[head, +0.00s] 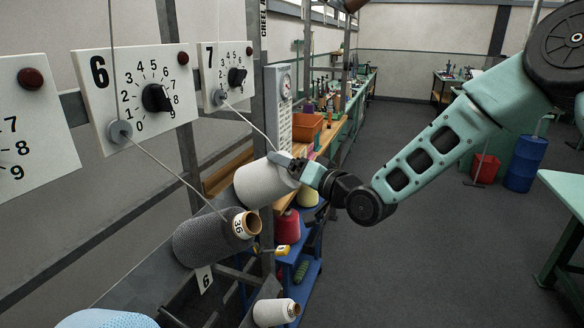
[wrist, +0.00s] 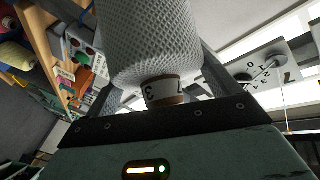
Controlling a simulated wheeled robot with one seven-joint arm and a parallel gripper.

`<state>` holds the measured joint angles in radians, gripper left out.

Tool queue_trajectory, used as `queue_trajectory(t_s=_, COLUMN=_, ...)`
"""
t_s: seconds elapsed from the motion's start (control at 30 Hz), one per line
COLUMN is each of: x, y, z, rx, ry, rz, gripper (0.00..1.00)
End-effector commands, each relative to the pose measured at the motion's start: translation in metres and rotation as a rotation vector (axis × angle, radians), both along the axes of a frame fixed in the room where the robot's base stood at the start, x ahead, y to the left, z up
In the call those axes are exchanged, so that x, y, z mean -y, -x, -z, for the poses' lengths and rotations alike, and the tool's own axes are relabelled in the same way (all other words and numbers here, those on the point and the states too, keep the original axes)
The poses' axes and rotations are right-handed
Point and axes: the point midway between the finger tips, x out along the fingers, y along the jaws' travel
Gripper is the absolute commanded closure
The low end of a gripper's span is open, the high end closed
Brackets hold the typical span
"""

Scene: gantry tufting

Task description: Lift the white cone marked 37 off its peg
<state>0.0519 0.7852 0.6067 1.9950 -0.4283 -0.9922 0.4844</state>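The white cone (head: 262,184) lies tilted on the creel below the number 7 dial plate, with its small end toward my arm. My gripper (head: 288,164) is at that small end. In the wrist view, the white cone (wrist: 160,40) fills the middle. Its tube end (wrist: 163,90) has a label with a 3 and a 7. A grey finger shows on each side of the cone. Whether they press on it cannot be made out. The peg is hidden inside the cone.
A dark grey cone marked 36 (head: 210,237) lies close by at the lower left. A smaller white cone (head: 275,312) and a light blue one (head: 105,319) are lower down. Yarn runs from the dial plate (head: 222,76) to the white cone. Open floor lies to the right.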

Motion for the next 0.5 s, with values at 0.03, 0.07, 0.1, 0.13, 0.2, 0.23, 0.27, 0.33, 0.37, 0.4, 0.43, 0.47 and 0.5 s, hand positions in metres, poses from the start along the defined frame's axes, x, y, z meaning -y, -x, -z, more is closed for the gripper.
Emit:
queue_trajectory(t_s=0.03, x=0.0004, y=-0.0001, z=0.0004, rx=0.0, ry=0.0, rz=0.001, gripper=0.31)
queue_trajectory(t_s=0.07, x=0.0004, y=0.0, z=0.0004, rx=0.0, ry=0.0, rz=0.001, gripper=0.39)
queue_trajectory(t_s=0.1, x=0.0005, y=-0.0001, z=0.0005, rx=0.0, ry=0.0, rz=0.001, gripper=0.5)
queue_trajectory(t_s=0.13, x=0.0005, y=-0.0001, z=0.0005, rx=0.0, ry=0.0, rz=0.001, gripper=0.59)
queue_trajectory(t_s=0.2, x=0.0003, y=-0.0003, z=-0.0011, rx=0.002, ry=-0.002, rz=0.0, gripper=0.63)
queue_trajectory(t_s=0.23, x=0.0003, y=-0.0002, z=-0.0011, rx=0.002, ry=-0.002, rz=0.0, gripper=0.63)
queue_trajectory(t_s=0.27, x=0.0005, y=-0.0002, z=-0.0013, rx=0.002, ry=-0.002, rz=0.0, gripper=0.63)
queue_trajectory(t_s=0.33, x=0.0011, y=-0.0001, z=-0.0018, rx=0.002, ry=-0.002, rz=0.0, gripper=0.63)
queue_trajectory(t_s=0.37, x=0.0015, y=0.0001, z=-0.0022, rx=0.002, ry=-0.002, rz=0.0, gripper=0.63)
queue_trajectory(t_s=0.4, x=0.0022, y=0.0002, z=-0.0028, rx=0.003, ry=-0.001, rz=0.001, gripper=0.63)
queue_trajectory(t_s=0.43, x=0.0026, y=0.0003, z=-0.0034, rx=0.003, ry=-0.001, rz=0.001, gripper=0.63)
queue_trajectory(t_s=0.47, x=0.0032, y=0.0006, z=-0.004, rx=0.003, ry=-0.001, rz=0.001, gripper=0.63)
queue_trajectory(t_s=0.5, x=0.004, y=0.0008, z=-0.0049, rx=0.003, ry=-0.001, rz=0.001, gripper=0.63)
